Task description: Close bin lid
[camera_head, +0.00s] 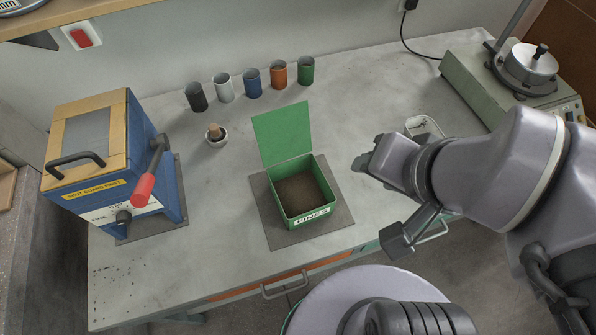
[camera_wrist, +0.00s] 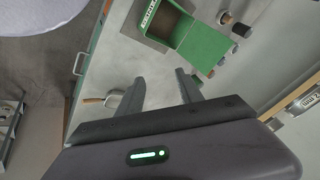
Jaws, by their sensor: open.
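The green bin (camera_head: 303,215), labelled FINES, stands on a dark square mat (camera_head: 338,222). It has brown granular material inside. Its green lid (camera_head: 283,134) is open, standing up from the bin's back edge and leaning back. In the wrist view the bin (camera_wrist: 170,27) is at the top and the lid (camera_wrist: 203,46) is beyond the fingers. My gripper (camera_head: 362,164) is to the right of the bin, above the bench and apart from the lid. Its two fingers (camera_wrist: 160,88) are spread in the wrist view with nothing between them.
Several coloured cups (camera_head: 252,83) line the back of the bench.

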